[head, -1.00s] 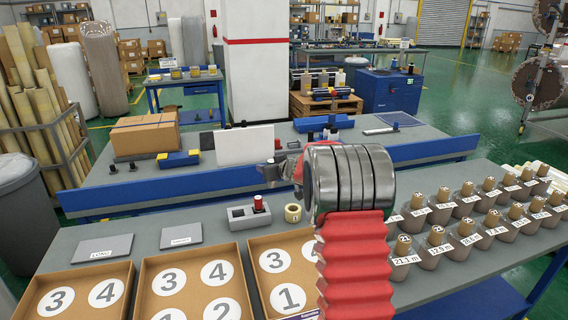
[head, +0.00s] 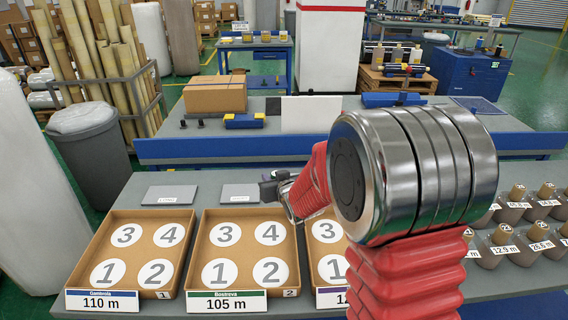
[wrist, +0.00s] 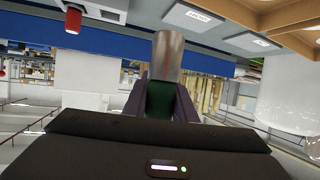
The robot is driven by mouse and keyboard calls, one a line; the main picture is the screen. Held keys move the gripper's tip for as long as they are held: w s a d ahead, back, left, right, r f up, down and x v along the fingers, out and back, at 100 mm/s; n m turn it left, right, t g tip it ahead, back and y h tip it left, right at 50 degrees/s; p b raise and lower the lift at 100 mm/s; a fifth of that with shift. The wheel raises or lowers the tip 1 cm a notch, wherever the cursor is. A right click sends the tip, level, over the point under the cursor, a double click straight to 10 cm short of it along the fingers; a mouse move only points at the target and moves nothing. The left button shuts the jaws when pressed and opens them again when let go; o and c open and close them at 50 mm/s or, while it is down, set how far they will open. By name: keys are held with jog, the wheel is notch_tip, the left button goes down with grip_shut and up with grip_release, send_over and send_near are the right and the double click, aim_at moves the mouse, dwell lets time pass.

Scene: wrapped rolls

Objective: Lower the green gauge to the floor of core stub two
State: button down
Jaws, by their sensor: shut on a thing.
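My gripper (head: 268,188) is above the back edge of the bench, near the cardboard trays. In the wrist view its dark fingers (wrist: 160,100) are shut on the green gauge (wrist: 160,98). Only a green part shows between the fingers, with a grey-brown cylinder (wrist: 168,55) beyond it. In the head view the gauge is too small to make out. Core stubs (head: 503,250) stand in rows at the right, with length tags and brown plugs. My arm hides some of them, and I cannot tell which one is stub two.
Cardboard trays (head: 190,292) with numbered white circles line the bench front. Two grey plates (head: 170,194) lie behind them. A red gauge (wrist: 73,20) shows beside a grey block (wrist: 105,10) in the wrist view. A bin (head: 90,150) stands at left.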

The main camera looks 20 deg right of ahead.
jog(key=s+a+f, duration=0.2)
jog(key=s+a, duration=0.1)
jog(key=s, duration=0.3)
jog(key=shift+s+a+f, duration=0.15)
jog(key=shift+a+f, duration=0.1)
jog(key=shift+s, duration=0.1)
